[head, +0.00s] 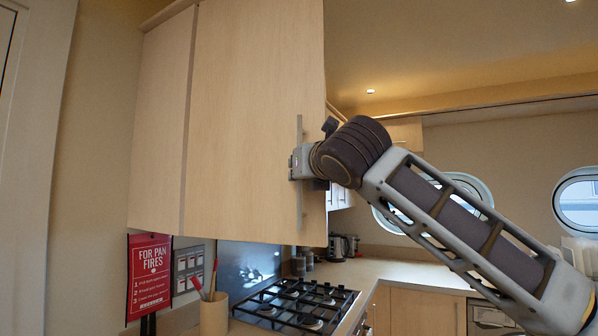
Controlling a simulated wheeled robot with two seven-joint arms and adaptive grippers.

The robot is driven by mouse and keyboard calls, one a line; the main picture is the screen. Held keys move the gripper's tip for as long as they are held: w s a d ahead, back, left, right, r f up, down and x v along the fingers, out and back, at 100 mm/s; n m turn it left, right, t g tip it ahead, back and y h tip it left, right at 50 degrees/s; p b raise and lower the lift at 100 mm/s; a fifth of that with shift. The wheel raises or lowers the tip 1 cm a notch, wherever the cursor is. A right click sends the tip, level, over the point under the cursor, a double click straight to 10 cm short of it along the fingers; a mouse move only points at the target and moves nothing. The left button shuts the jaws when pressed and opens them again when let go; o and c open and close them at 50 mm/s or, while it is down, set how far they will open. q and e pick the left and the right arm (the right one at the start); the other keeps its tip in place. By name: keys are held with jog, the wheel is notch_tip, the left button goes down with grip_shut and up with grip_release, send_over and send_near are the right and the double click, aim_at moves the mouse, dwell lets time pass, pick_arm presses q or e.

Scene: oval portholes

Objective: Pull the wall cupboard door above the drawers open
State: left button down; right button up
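A large pale wood wall cupboard door (245,120) fills the upper left middle, with a long vertical bar handle (300,215) near its right edge. My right gripper (298,163) is at the middle of this handle, its arm coming in from the right. The handle shows above and below the gripper. The fingers are too small and partly hidden, so I cannot tell whether they are closed around the bar. I cannot tell whether the door stands ajar. No drawers can be made out directly below it. My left gripper is not in view.
A gas hob (297,305) is below the door on the worktop (385,268). A utensil pot (213,315) and a red pan-fire sign (149,272) are at the lower left. A kettle (338,248) stands farther back. Oval portholes (578,200) are at the right.

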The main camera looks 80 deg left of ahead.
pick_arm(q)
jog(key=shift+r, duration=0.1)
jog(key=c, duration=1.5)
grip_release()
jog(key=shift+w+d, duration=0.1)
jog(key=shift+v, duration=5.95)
